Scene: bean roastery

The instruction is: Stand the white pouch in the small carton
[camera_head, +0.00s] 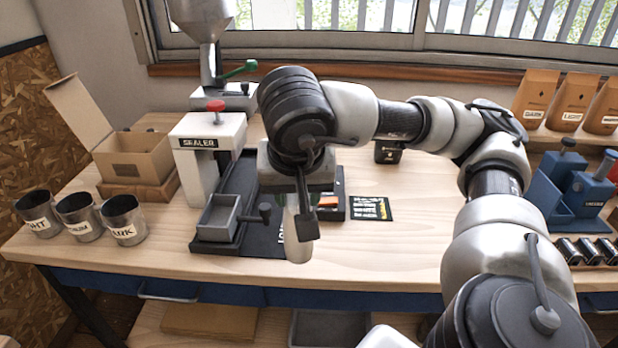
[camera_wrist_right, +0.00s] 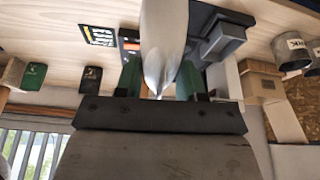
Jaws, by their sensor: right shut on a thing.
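My right gripper (camera_head: 301,205) hangs fingers-down over the front middle of the bench. It is shut on the white pouch (camera_head: 298,246), which points down below the fingers. In the right wrist view the pouch (camera_wrist_right: 164,28) sits between the two greenish fingers of the gripper (camera_wrist_right: 160,78). The small carton (camera_head: 140,162) stands at the left of the bench with its flap up, well apart from the pouch. It also shows at the right of the wrist view (camera_wrist_right: 262,86). Its inside is mostly hidden. My left gripper is not in view.
The sealer (camera_head: 207,150) and a grey tray (camera_head: 217,218) stand between the pouch and the carton. Several metal cups (camera_head: 124,220) stand in front of the carton. A dark label card (camera_head: 371,208) lies right of the gripper. Bare bench lies farther right.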

